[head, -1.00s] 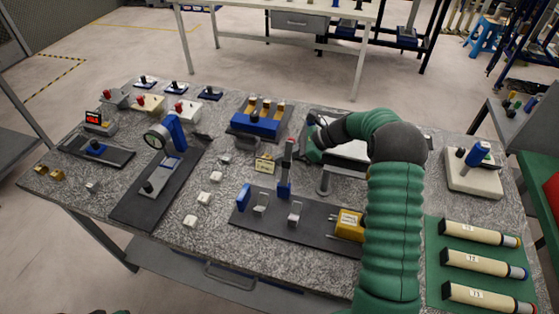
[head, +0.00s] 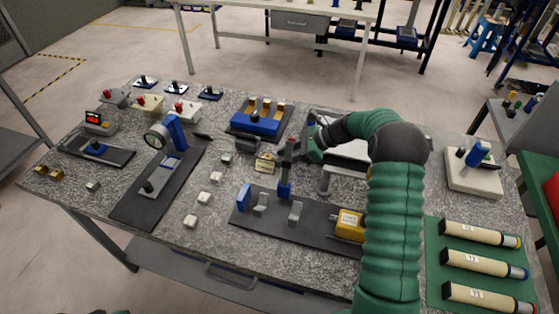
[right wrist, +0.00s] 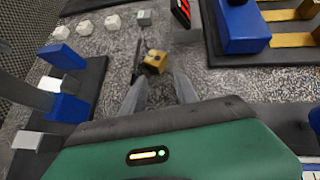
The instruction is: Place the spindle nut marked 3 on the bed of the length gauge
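A small brass block (head: 265,164) lies on the speckled table; in the right wrist view the brass block (right wrist: 155,61) shows a dark round spot. I cannot read a 3 on it. My right gripper (head: 275,156) is just beside it; in the wrist view its two fingers (right wrist: 159,86) are apart, with the block ahead of their tips and nothing held. Two more brass pieces (head: 49,172) lie at the far left. A dial instrument with a blue stand (head: 172,132) on a dark base (head: 133,208) looks like the length gauge; its bed appears empty. My left gripper is not in view.
Several pale nuts (head: 203,198) form a row left of the brass block. A dark plate with blue and grey supports (head: 325,226) lies in front of it. A blue fixture (head: 256,123) stands behind. Labelled tubes (head: 480,264) lie on a green mat at right.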

